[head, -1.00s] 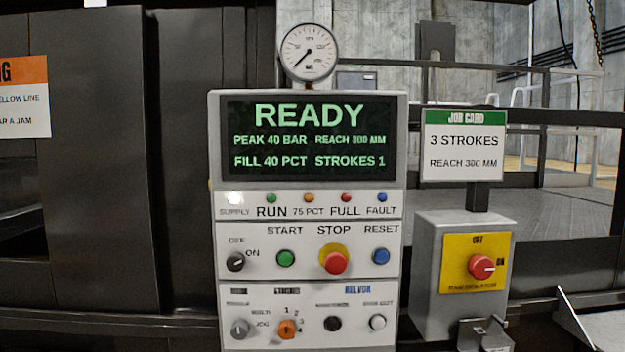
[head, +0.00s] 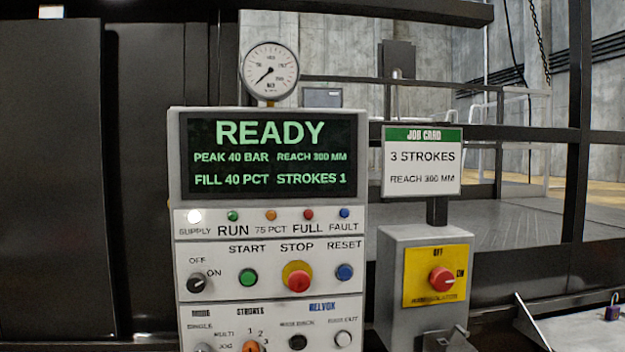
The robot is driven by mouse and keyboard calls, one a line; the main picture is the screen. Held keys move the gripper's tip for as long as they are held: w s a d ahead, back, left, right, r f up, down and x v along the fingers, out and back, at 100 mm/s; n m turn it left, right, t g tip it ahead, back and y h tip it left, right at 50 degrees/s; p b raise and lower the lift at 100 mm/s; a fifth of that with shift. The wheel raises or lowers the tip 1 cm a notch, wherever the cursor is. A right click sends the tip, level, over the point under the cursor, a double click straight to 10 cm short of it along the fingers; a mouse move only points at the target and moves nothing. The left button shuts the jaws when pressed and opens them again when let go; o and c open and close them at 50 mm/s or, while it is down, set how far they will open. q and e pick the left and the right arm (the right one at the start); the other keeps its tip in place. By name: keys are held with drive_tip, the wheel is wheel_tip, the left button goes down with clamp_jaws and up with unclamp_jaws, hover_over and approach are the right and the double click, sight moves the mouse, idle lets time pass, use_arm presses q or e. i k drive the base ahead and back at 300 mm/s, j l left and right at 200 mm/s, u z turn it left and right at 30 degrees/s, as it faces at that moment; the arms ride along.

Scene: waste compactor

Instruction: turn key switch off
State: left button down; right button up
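The black key switch (head: 200,283) sits at the left of the control panel's middle row, marked OFF at upper left and ON at right. Its pointer looks turned toward ON, at the upper right. The panel screen (head: 272,155) reads READY, with peak 40 bar, reach 300 mm, fill 40 pct and strokes 1. The supply lamp (head: 194,217) is lit white. Neither of my grippers is in the head view.
To the right of the key switch are a green start button (head: 248,278), a red stop button (head: 298,279) and a blue reset button (head: 344,272). A red isolator knob (head: 442,280) is on a grey box at right. A padlock (head: 612,308) lies at far right.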

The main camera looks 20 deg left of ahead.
sight(197, 283)
drive_tip(key=u, duration=1.3)
